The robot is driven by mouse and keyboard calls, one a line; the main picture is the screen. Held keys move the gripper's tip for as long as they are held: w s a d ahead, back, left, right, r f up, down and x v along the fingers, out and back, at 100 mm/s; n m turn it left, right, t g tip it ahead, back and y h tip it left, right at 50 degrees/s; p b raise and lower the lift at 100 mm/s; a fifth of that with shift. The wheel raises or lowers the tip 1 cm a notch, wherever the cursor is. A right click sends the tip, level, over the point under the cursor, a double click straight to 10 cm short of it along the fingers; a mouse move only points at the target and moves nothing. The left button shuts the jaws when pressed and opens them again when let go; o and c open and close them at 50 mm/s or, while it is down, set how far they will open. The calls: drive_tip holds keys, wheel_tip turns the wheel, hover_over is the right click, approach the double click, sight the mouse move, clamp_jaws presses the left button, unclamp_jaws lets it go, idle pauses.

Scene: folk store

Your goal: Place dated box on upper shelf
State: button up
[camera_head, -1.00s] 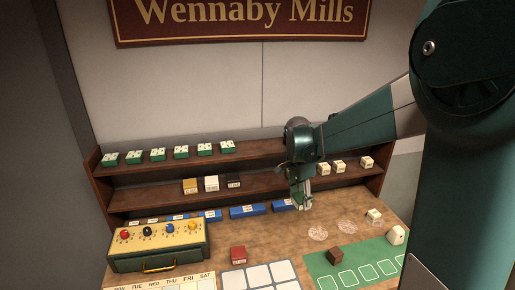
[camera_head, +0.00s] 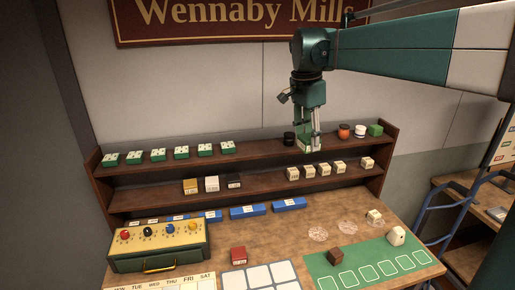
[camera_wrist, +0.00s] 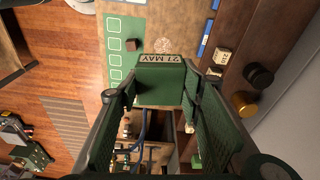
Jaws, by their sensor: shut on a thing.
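My gripper (camera_head: 309,136) is shut on a green dated box (camera_head: 307,146). In the wrist view the box (camera_wrist: 160,85) sits between the two fingers, with a pale label reading "21 MAY" on one edge. In the head view the gripper points down and holds the box at about the height of the upper shelf (camera_head: 262,153), in the gap between a black jar (camera_head: 289,139) and an orange-red jar (camera_head: 343,131). I cannot tell whether the box touches the shelf.
The lower shelf (camera_head: 262,185) holds several small boxes (camera_head: 324,169). A yellow-topped button case (camera_head: 159,243) stands on the counter (camera_head: 218,240).

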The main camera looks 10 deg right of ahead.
drive_tip(key=r, duration=0.4)
drive_tip(key=shift+w+a+r, duration=0.15)
drive_tip(key=shift+w+r, duration=0.15)
drive_tip(key=shift+r, duration=0.1)
drive_tip(key=w+a+r+p, duration=0.1)
drive_tip(key=w+a+p, duration=0.45)
drive_tip(key=w, duration=0.75)
drive_tip(key=m+p, duration=0.1)
drive_tip(key=p, duration=0.3)
hover_over(254, 147)
drive_tip(key=f, duration=0.6)
drive_tip(key=shift+a+f, duration=0.2)
drive_tip(key=shift+a, duration=0.05)
drive_tip(key=shift+f, duration=0.15)
drive_tip(key=shift+f, duration=2.8)
drive_tip(key=shift+f+p, duration=0.3)
drive_tip(key=shift+f, duration=1.75)
